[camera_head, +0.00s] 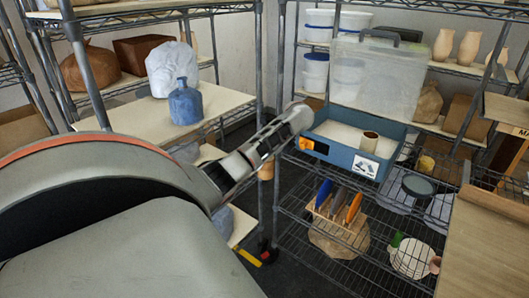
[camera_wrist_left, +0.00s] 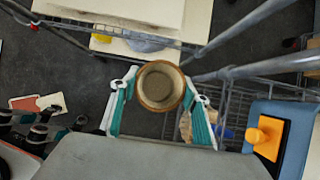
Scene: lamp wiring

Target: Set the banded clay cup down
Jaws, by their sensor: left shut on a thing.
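The banded clay cup (camera_wrist_left: 160,86) shows from above in the left wrist view, round with a brown rim. It sits between the two green-padded fingers of my left gripper (camera_wrist_left: 160,97), which is shut on it. In the head view my left gripper (camera_head: 265,157) is mostly hidden behind my own arm links. A small tan part of the cup (camera_head: 266,171) shows below it. The cup hangs in the air to the left of the blue bin (camera_head: 343,153). Its band is not clear in either view.
A clear lidded box (camera_head: 375,80) stands behind. A wire shelf (camera_head: 310,230) below holds coloured panels. A blue bottle (camera_head: 185,103) stands on the left shelf.

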